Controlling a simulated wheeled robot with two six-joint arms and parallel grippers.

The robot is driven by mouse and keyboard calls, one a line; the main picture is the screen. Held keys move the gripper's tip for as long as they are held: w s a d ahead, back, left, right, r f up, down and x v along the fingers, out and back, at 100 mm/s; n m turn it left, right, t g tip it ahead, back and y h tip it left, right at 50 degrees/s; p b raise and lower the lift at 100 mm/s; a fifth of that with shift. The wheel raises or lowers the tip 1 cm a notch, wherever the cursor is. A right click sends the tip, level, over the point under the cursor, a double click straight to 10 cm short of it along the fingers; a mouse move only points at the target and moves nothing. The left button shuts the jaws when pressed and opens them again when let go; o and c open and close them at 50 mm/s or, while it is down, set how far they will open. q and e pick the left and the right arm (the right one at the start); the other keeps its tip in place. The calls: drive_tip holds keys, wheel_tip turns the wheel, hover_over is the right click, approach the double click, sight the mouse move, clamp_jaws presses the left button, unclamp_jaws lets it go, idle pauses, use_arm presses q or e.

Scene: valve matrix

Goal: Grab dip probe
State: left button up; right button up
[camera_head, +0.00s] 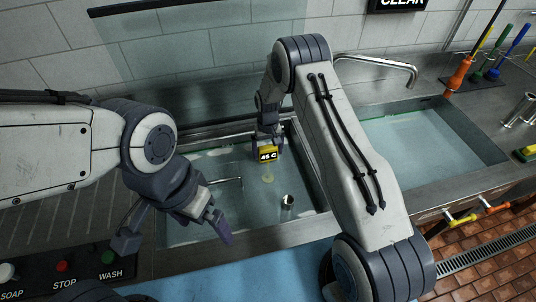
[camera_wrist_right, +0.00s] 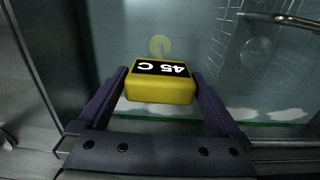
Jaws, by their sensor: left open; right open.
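The dip probe (camera_head: 268,155) is a yellow box with a black display reading "45 C", over the left sink basin. In the right wrist view the probe (camera_wrist_right: 160,88) sits between the two fingers of my right gripper (camera_wrist_right: 160,76). The display reads upside down there, and a pale round spot shows beyond it. My right gripper (camera_head: 267,147) is open around the probe in the head view; small gaps or contact at the sides are hard to tell. My left gripper (camera_head: 177,236) is open and empty, over the front left edge of the sink.
The left basin (camera_head: 205,165) holds water, with a metal cup (camera_head: 287,202) in it. A second basin (camera_head: 420,135) lies to the right, with a faucet (camera_head: 375,62) behind. A button panel (camera_head: 62,267) is at front left.

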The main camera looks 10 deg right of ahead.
drive_tip(key=shift+f, duration=0.3)
drive_tip(key=c, duration=1.1)
drive_tip(key=shift+r, duration=0.1)
